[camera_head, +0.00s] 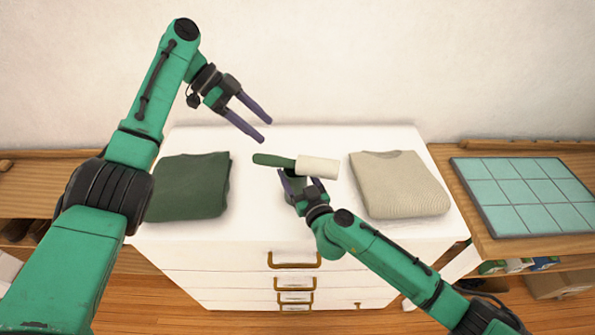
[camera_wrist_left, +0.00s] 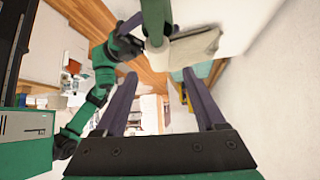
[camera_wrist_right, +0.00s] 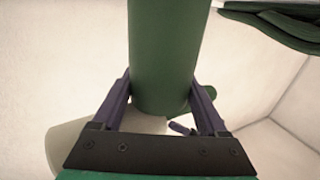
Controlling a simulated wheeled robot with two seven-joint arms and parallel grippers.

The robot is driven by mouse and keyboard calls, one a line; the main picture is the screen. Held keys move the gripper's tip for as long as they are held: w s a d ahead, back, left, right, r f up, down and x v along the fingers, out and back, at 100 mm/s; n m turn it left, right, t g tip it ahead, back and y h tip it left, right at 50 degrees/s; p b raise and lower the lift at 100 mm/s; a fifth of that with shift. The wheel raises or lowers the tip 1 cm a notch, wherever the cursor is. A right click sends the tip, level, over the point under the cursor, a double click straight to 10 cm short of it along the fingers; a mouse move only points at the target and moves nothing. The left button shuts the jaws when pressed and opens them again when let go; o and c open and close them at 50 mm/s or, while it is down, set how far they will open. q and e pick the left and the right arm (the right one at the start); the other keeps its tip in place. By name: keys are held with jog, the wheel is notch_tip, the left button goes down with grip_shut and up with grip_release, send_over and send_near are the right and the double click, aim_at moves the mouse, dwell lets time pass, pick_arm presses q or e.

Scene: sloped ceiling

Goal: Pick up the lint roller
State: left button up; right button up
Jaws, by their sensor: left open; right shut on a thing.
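The lint roller has a dark green handle (camera_head: 273,160) and a white roller head (camera_head: 317,168). In the head view it lies crosswise over the dresser top, handle to the left. My right gripper (camera_head: 298,177) is shut on the lint roller from the front. In the right wrist view the green handle (camera_wrist_right: 165,60) stands between the fingers. My left gripper (camera_head: 264,128) is open and empty, behind and above the roller. In the left wrist view the green handle (camera_wrist_left: 154,18) and white head (camera_wrist_left: 158,50) show beyond its fingers. I cannot tell how high the roller is.
A folded green sweater (camera_head: 190,185) lies left on the white dresser (camera_head: 230,240), a folded beige sweater (camera_head: 400,185) right. A blue tiled board (camera_head: 525,195) lies on a wooden surface at the right. The dresser top's front left is clear. A wall stands behind.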

aim_at(295, 164)
pick_arm(q)
jog(key=a+f+t+y, duration=0.2)
jog(key=a+f+t, duration=0.8)
jog(key=f+t, duration=0.15)
jog(key=s+d+r+m+t+h, duration=0.2)
jog(key=s+d+r+m+h, duration=0.15)
jog(key=s+d, duration=0.2)
jog(key=f+x, duration=0.2)
jog(key=x, duration=0.9)
jog(key=shift+s+m+g+y, duration=0.35)
jog(key=shift+s+m+y, duration=0.05)
jog(key=shift+m+y, duration=0.05)
grip_shut()
